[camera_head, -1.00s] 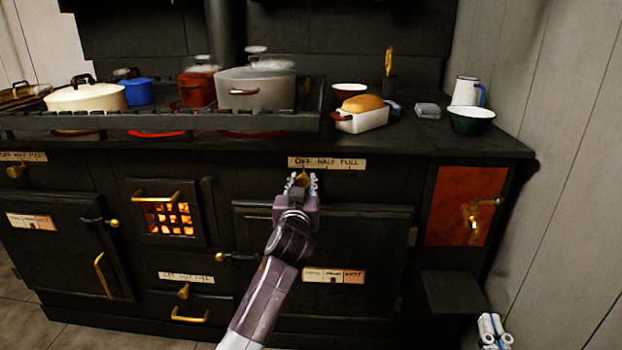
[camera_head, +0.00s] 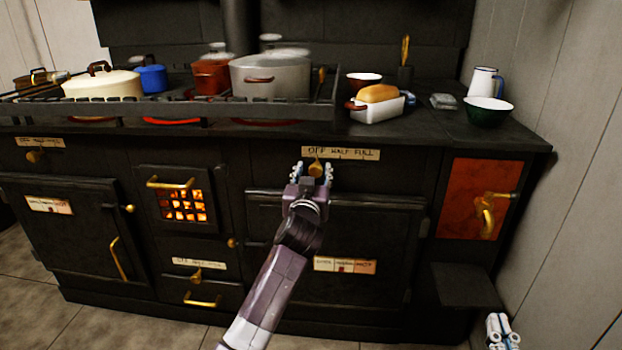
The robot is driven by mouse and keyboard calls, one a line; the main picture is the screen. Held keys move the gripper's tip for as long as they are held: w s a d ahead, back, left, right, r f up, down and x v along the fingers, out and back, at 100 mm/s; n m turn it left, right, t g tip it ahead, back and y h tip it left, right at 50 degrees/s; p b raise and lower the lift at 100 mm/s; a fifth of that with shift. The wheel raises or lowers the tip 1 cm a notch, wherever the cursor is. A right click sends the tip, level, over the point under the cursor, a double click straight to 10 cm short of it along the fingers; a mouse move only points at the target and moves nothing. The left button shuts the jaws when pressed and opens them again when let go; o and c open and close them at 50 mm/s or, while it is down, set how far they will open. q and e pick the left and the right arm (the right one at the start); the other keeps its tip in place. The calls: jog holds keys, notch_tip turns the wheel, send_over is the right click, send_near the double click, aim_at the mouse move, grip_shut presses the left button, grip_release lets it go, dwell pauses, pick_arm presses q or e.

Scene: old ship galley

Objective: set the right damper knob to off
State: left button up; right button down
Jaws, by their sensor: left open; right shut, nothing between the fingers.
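The right damper knob (camera_head: 316,168) is a small brass knob on the black stove front. It sits below the "OFF" end of a cream label strip (camera_head: 341,154) reading OFF HALF FULL. Its narrow upper end appears to point up toward OFF. My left gripper (camera_head: 312,172) is open, with one fingertip on each side of the knob. Whether a finger touches it I cannot tell. The knob's lower part is close to the gripper's palm. My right gripper (camera_head: 503,331) is shut and empty at the lower right, away from the stove front.
An oven door (camera_head: 375,230) lies behind my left arm. Another brass knob (camera_head: 35,157) is at the far left. Pots, a bread tin (camera_head: 377,112), a green bowl (camera_head: 488,112) and a jug stand on top. A small shelf (camera_head: 465,286) juts out at right.

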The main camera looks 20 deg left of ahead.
pick_arm(q)
jog(key=v, duration=1.1)
jog(key=shift+s, duration=0.4)
